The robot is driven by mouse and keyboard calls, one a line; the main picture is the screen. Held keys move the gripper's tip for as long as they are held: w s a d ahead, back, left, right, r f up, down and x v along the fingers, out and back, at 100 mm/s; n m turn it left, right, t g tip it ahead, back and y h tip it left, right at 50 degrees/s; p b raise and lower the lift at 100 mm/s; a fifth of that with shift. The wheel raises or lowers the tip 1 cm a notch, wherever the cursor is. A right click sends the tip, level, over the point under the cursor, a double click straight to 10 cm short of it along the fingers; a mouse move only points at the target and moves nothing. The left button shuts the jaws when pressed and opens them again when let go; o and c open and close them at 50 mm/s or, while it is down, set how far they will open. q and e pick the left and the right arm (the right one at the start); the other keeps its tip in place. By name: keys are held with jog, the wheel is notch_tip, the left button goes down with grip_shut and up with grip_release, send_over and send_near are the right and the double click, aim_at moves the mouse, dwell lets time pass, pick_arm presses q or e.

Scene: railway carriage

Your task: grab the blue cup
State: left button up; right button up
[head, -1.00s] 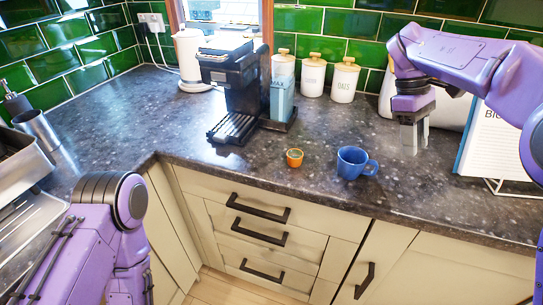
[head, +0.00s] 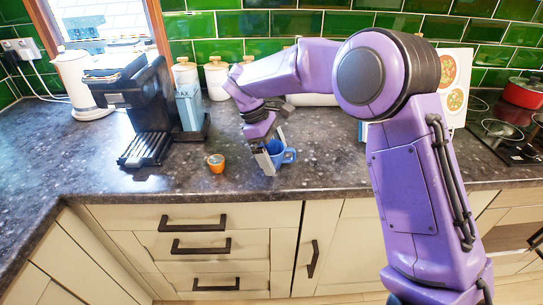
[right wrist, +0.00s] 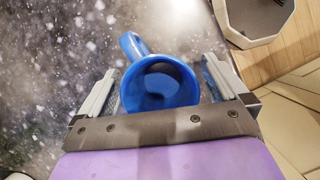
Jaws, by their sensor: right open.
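The blue cup (head: 279,153) stands upright on the dark speckled counter, near its front edge, with its handle to the right in the head view. My right gripper (head: 267,158) is down at the cup and partly covers it. In the right wrist view the blue cup (right wrist: 158,85) sits between the two open fingers of my right gripper (right wrist: 160,88), one on each side, with a small gap visible at the left. The cup's handle points away from the palm there. My left gripper is not in view.
A small orange cup (head: 216,163) stands just left of the blue cup. A black coffee machine (head: 148,110) and a blue carton (head: 189,110) stand further left. White canisters (head: 217,78) are behind. The counter (head: 330,165) is bare to the right of the cup.

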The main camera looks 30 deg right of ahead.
jog(key=shift+s+d+f, duration=0.15)
jog(key=shift+d+f, duration=0.05)
jog(key=shift+f, duration=0.3)
jog(key=c, duration=1.1)
jog(key=shift+r, duration=0.1)
